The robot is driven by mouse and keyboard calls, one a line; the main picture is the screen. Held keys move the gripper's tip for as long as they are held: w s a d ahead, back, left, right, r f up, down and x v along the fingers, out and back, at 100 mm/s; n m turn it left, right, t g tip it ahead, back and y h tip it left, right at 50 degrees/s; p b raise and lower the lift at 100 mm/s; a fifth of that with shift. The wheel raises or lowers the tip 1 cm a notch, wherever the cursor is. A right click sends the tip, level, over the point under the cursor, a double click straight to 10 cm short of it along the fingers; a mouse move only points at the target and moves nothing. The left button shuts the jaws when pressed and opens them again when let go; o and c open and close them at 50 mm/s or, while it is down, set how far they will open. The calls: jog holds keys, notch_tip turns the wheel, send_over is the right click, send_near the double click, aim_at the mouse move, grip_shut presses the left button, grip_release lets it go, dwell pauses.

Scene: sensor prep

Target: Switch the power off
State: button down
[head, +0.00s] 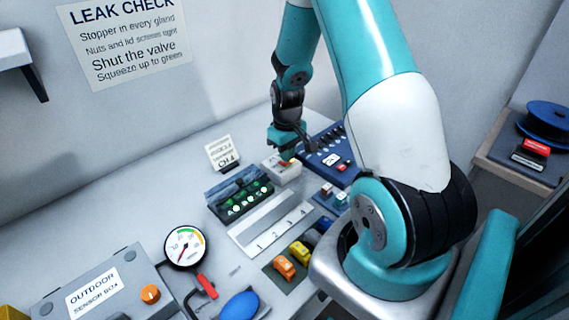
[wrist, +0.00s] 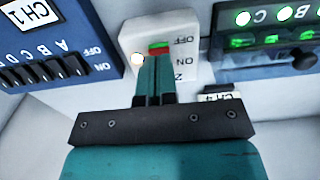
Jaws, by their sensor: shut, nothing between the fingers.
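The power switch is a pale box (head: 289,174) on the bench, below my gripper (head: 287,156) in the head view. In the wrist view the box (wrist: 184,65) carries OFF and ON lettering and a small pale round lamp (wrist: 137,60). Its red and green rocker (wrist: 159,47) shows just beyond the fingertips. My gripper (wrist: 154,62) is shut and empty, with its tips over the box at the rocker. The fingers hide part of the rocker; whether they touch it I cannot tell.
A dark module with green lights (head: 240,198) stands close left of the box. A blue switch panel (head: 325,151) is close right. A small tilted sign (head: 223,154) stands behind. The sensor box (head: 100,288) and gauge (head: 186,247) are at front left.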

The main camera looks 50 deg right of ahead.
jog(key=shift+f+b, duration=0.5)
jog(key=shift+f, duration=0.3)
notch_tip(320, 180, up, 7)
jog(key=p, duration=0.6)
jog(key=shift+r, duration=0.1)
dwell(0.3)
dwell(0.5)
